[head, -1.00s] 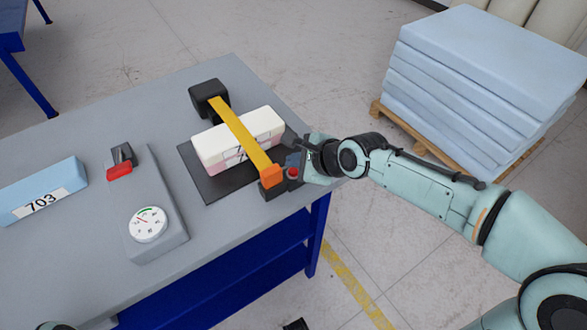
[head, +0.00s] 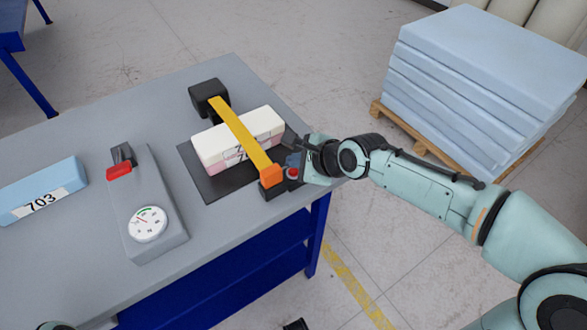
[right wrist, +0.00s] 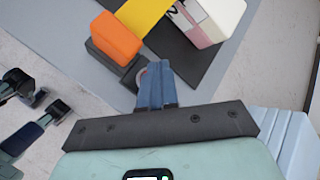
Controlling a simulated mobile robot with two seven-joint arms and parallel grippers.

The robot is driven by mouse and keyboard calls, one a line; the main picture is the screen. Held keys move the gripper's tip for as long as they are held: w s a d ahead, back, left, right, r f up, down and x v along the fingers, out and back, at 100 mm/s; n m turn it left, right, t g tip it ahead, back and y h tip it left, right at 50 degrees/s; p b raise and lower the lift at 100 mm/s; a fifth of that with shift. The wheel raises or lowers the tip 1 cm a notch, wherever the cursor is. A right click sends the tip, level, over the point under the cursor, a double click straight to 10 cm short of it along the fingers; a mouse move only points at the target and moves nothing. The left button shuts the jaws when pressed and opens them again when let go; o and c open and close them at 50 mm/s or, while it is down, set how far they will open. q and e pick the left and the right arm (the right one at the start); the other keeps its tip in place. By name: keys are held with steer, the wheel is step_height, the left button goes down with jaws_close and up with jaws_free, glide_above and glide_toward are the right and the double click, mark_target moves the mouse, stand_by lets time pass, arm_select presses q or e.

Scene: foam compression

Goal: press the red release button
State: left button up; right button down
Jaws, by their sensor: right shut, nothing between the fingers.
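The red button (head: 292,172) sits on a small dark housing at the right end of the yellow strap (head: 243,135), beside the orange block (head: 271,175). My right gripper (head: 293,160) is at the table's right edge, its fingertips close by the button. In the right wrist view its blue fingers (right wrist: 153,82) are together and empty, over the dark housing (right wrist: 113,62). The button's red face is not clear there, so I cannot tell whether they touch. The strap crosses a white and pink foam block (head: 237,137) on a black plate (head: 205,186).
A grey gauge box (head: 160,250) with a dial and a red-handled lever (head: 119,171) stands left of the plate. A blue block labelled 703 (head: 45,185) lies farther left. Blue foam sheets (head: 480,75) are stacked on a wooden pallet (head: 425,147) to the right.

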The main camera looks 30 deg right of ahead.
mark_target(296, 175)
steer(key=shift+f, duration=0.3)
steer(key=shift+f+b, duration=0.45)
steer(key=shift+f, duration=0.05)
stand_by(0.5)
steer(key=shift+r, duration=0.1)
steer(key=shift+r+p, duration=0.8)
steer(key=shift+p, duration=0.15)
steer(key=shift+r, duration=0.15)
step_height(296, 175, up, 5)
steer(key=p, duration=0.4)
steer(key=shift+p, duration=0.4)
stand_by(0.4)
